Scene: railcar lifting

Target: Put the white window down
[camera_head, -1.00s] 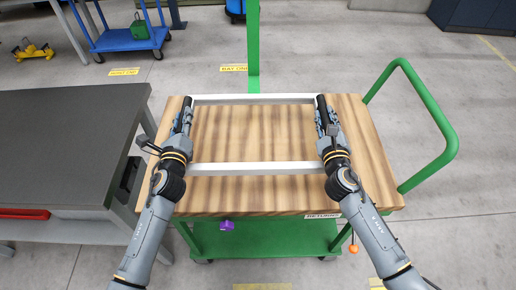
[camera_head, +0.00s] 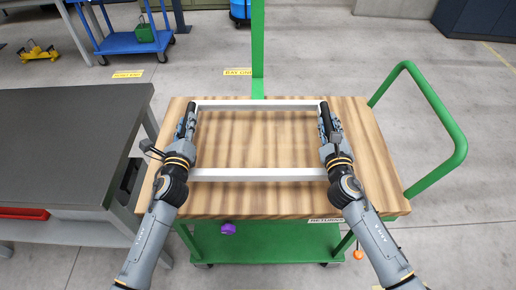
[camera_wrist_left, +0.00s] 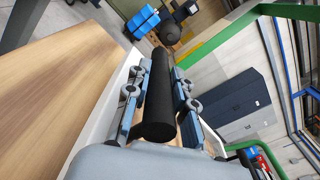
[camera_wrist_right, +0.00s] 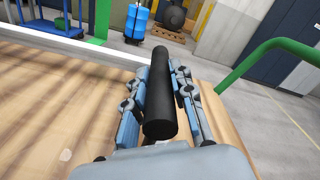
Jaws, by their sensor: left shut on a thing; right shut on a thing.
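The white window (camera_head: 258,174) is a rectangular frame at the wooden top (camera_head: 255,204) of a green cart; wood shows through its opening. I cannot tell whether it touches the wood or hangs just above it. Black grips run along its left and right sides. My left gripper (camera_head: 186,124) is shut on the left black grip (camera_wrist_left: 160,100). My right gripper (camera_head: 329,122) is shut on the right black grip (camera_wrist_right: 160,95). My grippers and arms hide most of the window's two sides.
A dark grey table (camera_head: 70,145) stands close to the cart's left. The cart's green handle (camera_head: 455,130) rises at the right, and a green post (camera_head: 257,50) stands behind. A purple knob (camera_head: 228,228) and an orange knob (camera_head: 358,254) are at the front.

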